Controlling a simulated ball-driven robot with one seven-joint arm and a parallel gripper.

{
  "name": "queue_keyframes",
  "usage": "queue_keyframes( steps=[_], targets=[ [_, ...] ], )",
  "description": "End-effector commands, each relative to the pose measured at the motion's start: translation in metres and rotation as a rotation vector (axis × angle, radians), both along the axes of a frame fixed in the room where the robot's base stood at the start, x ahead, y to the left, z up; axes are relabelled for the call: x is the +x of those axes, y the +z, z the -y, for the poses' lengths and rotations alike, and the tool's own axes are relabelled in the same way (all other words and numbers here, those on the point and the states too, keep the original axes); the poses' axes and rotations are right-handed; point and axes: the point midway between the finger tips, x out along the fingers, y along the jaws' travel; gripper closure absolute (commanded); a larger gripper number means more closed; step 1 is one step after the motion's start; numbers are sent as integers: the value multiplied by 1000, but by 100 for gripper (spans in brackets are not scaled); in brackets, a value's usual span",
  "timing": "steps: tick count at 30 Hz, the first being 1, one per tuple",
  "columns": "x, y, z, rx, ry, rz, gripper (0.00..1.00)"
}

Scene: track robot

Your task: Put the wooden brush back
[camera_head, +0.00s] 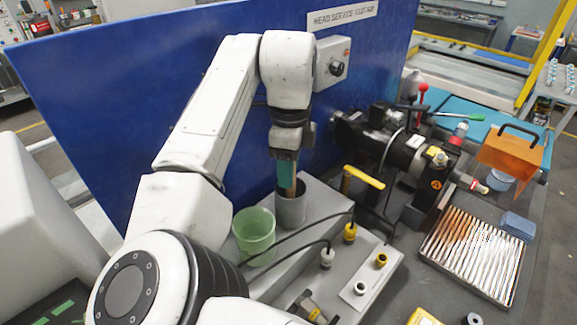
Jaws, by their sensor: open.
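My gripper (287,172) points straight down over a grey cup (291,212) that stands on a grey ledge in front of the blue panel. Its greenish fingers reach down to the cup's mouth. The jaws are open. A thin tan strip, which looks like the wooden brush's handle (294,187), shows right beside the fingers and goes down into the cup. The rest of the brush is hidden by the fingers and the cup wall. I cannot tell whether the fingers touch the handle.
A pale green cup (254,237) stands close to the grey cup, at its front left. Black cables cross the ledge in front. A yellow lever (363,177) and a dark machine (405,150) are to the right.

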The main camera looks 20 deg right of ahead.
Motion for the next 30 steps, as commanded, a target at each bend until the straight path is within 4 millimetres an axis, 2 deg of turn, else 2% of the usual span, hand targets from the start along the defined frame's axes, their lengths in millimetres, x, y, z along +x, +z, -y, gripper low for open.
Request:
queue_keyframes(
  steps=[5,12,18,23,30],
  targets=[
    [1,23,0,0,0,4,55],
    [0,74,1,1,1,3,55],
    [0,106,1,2,0,2,55],
    [-1,117,1,1,0,1,55],
    [-1,119,1,0,0,0,55]
  ],
)
